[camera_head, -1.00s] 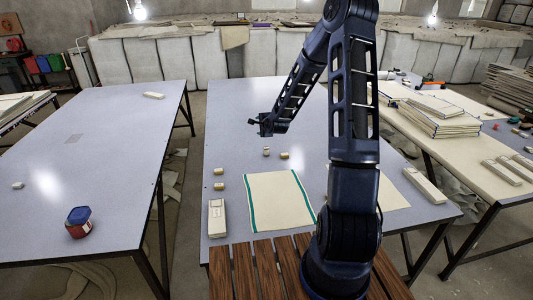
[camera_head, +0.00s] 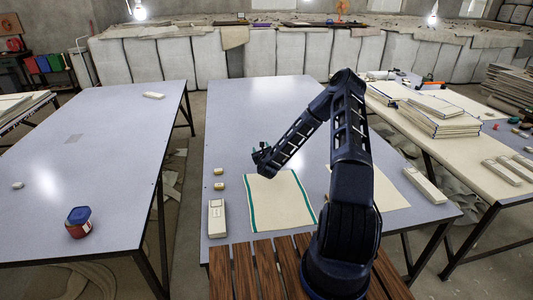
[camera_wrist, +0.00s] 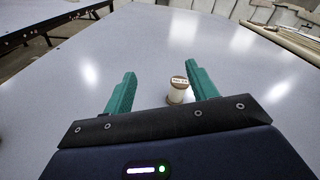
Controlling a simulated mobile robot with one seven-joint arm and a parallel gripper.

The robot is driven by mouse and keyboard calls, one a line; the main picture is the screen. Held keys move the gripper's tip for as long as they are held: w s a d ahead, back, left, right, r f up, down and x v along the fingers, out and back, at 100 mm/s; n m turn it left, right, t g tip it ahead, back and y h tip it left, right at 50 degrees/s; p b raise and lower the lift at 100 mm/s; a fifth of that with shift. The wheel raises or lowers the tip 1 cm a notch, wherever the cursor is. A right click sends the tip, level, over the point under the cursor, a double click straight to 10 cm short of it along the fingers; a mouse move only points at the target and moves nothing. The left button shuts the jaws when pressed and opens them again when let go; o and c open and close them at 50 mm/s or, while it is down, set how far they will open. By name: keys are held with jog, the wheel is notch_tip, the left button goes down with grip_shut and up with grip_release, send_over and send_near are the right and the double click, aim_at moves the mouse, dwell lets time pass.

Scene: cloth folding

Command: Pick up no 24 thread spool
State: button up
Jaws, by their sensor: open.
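A small pale thread spool (camera_wrist: 177,92) stands upright on the grey table in the wrist view. The small print on its top seems to read No 24. My gripper (camera_wrist: 161,80) is open, with its two green fingers on either side of the spool. The spool is nearer the right finger, and I cannot tell whether they touch. In the head view my gripper (camera_head: 258,151) is low over the table, behind the cream cloth. The spool is hidden there by my gripper and arm.
Two other small spools (camera_head: 219,171) (camera_head: 219,186) stand left of the cream cloth (camera_head: 278,203). A long pale box (camera_head: 217,218) lies at the front left, another (camera_head: 425,185) at the right. The table (camera_head: 240,115) is clear further back.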

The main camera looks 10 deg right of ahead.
jog(key=f+m+h, duration=0.1)
jog(key=m, duration=0.1)
jog(key=s+d+f+m+h, duration=0.1)
jog(key=f+m, duration=0.1)
jog(key=d+f+m+h, duration=0.1)
jog(key=f+m, duration=0.1)
jog(key=shift+s+h, duration=0.3)
jog(key=shift+r+x, duration=0.2)
jog(key=shift+x, duration=2.5)
jog(key=shift+r+x, duration=0.15)
jog(key=shift+x, duration=2.55)
jog(key=shift+d, duration=0.2)
jog(key=shift+c, duration=0.2)
jog(key=c, duration=1)
